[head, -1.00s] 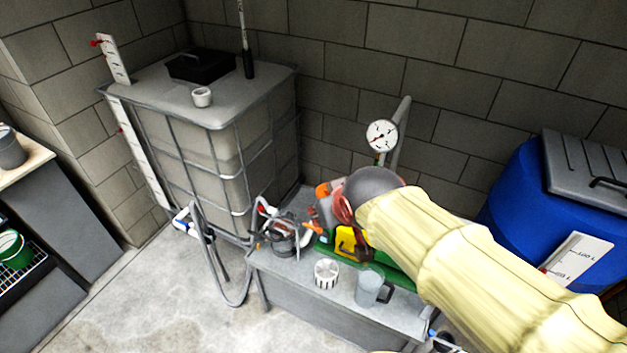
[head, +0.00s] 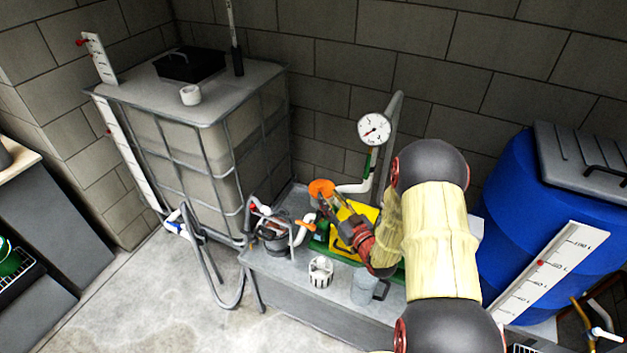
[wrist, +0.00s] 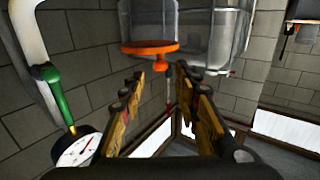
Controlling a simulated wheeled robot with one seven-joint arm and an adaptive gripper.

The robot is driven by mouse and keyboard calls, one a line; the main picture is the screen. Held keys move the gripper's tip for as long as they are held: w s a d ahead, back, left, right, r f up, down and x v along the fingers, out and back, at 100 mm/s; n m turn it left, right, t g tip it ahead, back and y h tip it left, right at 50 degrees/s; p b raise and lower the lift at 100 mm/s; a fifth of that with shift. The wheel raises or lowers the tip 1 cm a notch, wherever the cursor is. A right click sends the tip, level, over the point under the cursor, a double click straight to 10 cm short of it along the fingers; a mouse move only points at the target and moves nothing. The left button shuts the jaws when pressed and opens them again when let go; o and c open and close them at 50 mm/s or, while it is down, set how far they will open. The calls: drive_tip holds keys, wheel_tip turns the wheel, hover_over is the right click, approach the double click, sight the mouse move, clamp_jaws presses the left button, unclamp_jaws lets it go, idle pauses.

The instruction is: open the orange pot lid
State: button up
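The orange lid (head: 321,187) shows in the head view just above and beyond the end of my arm, by the pipework. In the wrist view the orange lid (wrist: 149,48) is a flat disc with a raised rib, against the end of a clear grey pot (wrist: 150,20). My gripper (wrist: 160,76) is open and empty, with its two fingers apart. The lid lies just past the fingertips, slightly left of the middle of the gap, and does not look touched. In the head view my gripper (head: 330,212) is small and partly hidden by my wrist.
A white cup (head: 320,271) and a grey jug (head: 364,290) stand in front. A pressure gauge (head: 374,129) and pipes are close behind. A blue barrel (head: 525,210) stands right.

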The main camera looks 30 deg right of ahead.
sight(313, 183)
drive_tip(key=w, duration=0.4)
drive_tip(key=w+b, duration=0.1)
drive_tip(key=w, duration=0.6)
drive_tip(key=shift+w+a+f+b, duration=0.15)
drive_tip(key=shift+w+a+b, duration=0.1)
drive_tip(key=shift+w+b, duration=0.05)
drive_tip(key=shift+c, duration=1.2)
clamp_jaws()
